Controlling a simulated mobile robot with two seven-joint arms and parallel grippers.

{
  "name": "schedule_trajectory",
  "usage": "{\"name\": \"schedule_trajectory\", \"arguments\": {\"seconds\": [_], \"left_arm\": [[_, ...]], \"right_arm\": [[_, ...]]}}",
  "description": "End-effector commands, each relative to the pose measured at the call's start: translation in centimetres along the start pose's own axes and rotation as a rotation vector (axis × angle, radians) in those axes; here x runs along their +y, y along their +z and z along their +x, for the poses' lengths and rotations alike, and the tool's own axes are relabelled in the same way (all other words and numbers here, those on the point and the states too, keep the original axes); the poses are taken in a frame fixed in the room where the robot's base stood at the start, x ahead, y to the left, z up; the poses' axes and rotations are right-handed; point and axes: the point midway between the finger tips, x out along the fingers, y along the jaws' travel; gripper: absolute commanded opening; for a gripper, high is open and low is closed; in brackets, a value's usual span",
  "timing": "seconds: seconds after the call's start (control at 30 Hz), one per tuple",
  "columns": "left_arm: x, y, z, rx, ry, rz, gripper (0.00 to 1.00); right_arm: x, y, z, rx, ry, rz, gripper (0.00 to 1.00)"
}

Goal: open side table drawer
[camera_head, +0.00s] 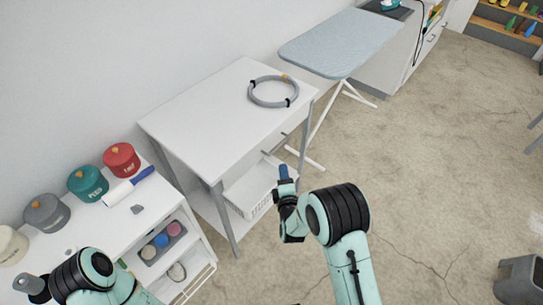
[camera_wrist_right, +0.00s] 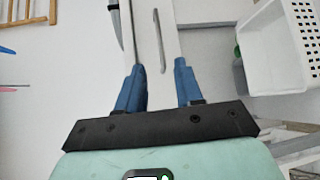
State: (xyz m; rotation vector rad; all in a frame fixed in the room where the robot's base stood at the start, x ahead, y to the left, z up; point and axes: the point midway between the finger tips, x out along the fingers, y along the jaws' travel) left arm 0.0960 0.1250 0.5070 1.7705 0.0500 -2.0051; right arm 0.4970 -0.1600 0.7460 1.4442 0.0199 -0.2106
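The white side table (camera_head: 225,115) with grey legs stands against the wall, left of centre in the head view. Its drawer front (camera_head: 290,135) is on the side facing the floor and looks closed. A thin bar handle shows in the right wrist view (camera_wrist_right: 159,40), ahead of my fingers. My right gripper (camera_head: 284,173) is low in front of the drawer side. In the wrist view its blue fingers (camera_wrist_right: 160,85) are apart with nothing gripped between them. My left gripper (camera_head: 32,287) is at the lower left; its finger opening cannot be made out.
A grey ring (camera_head: 272,92) lies on the tabletop. A white basket (camera_head: 250,192) sits on the shelf below, near my right gripper. A white cabinet with canisters (camera_head: 88,183) stands at left, an ironing board (camera_head: 340,42) behind. The floor at right (camera_head: 430,160) is mostly clear.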

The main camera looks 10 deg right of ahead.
Motion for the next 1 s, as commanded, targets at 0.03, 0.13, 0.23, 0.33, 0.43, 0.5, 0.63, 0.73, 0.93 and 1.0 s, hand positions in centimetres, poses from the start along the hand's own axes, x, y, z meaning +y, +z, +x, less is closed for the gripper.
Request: {"name": "schedule_trajectory", "arguments": {"seconds": [0.03, 0.13, 0.23, 0.33, 0.43, 0.5, 0.63, 0.73, 0.93, 1.0], "left_arm": [[0.0, 0.0, 0.1, 0.001, 0.001, 0.001, 0.65], [0.1, -0.1, 0.0, 0.002, 0.001, 0.001, 0.65], [0.0, -0.1, 0.1, 0.003, 0.001, 0.001, 0.65], [0.0, -0.2, 0.2, 0.004, 0.002, 0.001, 0.65], [0.0, -0.2, 0.3, 0.006, 0.002, 0.001, 0.65], [0.0, -0.3, 0.4, 0.007, 0.002, 0.001, 0.65], [-0.1, -0.4, 0.6, 0.010, 0.003, 0.001, 0.65], [-0.1, -0.5, 0.7, 0.012, 0.003, 0.002, 0.65], [-0.1, -0.6, 0.8, 0.015, 0.004, 0.002, 0.65], [-0.1, -0.6, 0.8, 0.016, 0.004, 0.002, 0.65]], "right_arm": [[0.3, 0.0, 0.3, -0.002, 0.010, -0.010, 0.36], [0.3, 0.0, 1.3, -0.003, 0.010, -0.012, 0.36], [0.3, 0.1, 2.9, -0.003, 0.010, -0.011, 0.36], [0.2, 0.0, 4.9, -0.002, 0.009, -0.011, 0.36], [0.1, 0.0, 6.8, -0.002, 0.008, -0.010, 0.36], [0.2, 0.0, 8.2, -0.002, 0.008, -0.009, 0.36], [0.1, 0.0, 10.3, -0.001, 0.006, -0.009, 0.36], [0.1, 0.0, 11.6, -0.002, 0.006, -0.009, 0.36], [0.1, 0.0, 13.0, 0.000, 0.004, -0.009, 0.36], [0.2, 0.0, 13.2, -0.001, 0.005, -0.009, 0.36]]}}
